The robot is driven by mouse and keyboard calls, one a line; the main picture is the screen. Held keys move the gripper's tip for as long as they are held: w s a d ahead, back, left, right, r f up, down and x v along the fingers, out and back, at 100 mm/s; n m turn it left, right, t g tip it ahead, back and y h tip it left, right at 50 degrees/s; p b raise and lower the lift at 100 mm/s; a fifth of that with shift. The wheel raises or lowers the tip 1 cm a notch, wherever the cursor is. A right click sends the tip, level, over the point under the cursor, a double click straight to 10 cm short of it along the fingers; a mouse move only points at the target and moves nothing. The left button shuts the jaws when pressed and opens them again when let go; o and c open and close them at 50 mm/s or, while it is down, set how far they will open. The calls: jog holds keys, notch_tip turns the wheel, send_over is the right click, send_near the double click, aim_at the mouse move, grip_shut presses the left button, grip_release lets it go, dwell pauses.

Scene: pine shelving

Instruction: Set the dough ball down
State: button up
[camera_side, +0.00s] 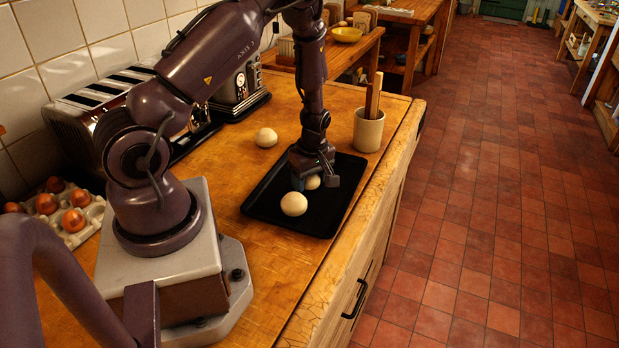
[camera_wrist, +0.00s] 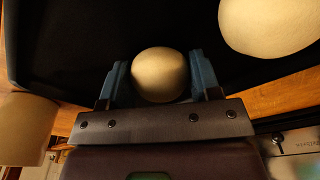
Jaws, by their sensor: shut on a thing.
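My gripper (camera_side: 315,181) is low over the black baking tray (camera_side: 256,203) and points down. It is shut on a pale dough ball (camera_side: 313,183), which also sits between the blue fingers in the wrist view (camera_wrist: 159,75). The held ball is at or just above the tray surface; I cannot tell whether it touches. A second dough ball (camera_side: 293,204) rests on the tray at the near side, beside the gripper, and shows at the upper right of the wrist view (camera_wrist: 268,22). A third dough ball (camera_side: 266,137) lies on the wooden counter (camera_side: 215,205) behind the tray.
A cream crock (camera_side: 368,131) with wooden utensils stands beyond the tray near the counter edge. A toaster (camera_side: 100,115) and a coffee-machine-like appliance (camera_side: 241,88) line the tiled wall. An egg carton (camera_side: 83,229) is at the left. The tray's far part looks bare.

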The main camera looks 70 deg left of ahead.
jog(key=shift+f, duration=0.1)
jog(key=o, duration=0.7)
jog(key=shift+c, duration=0.2)
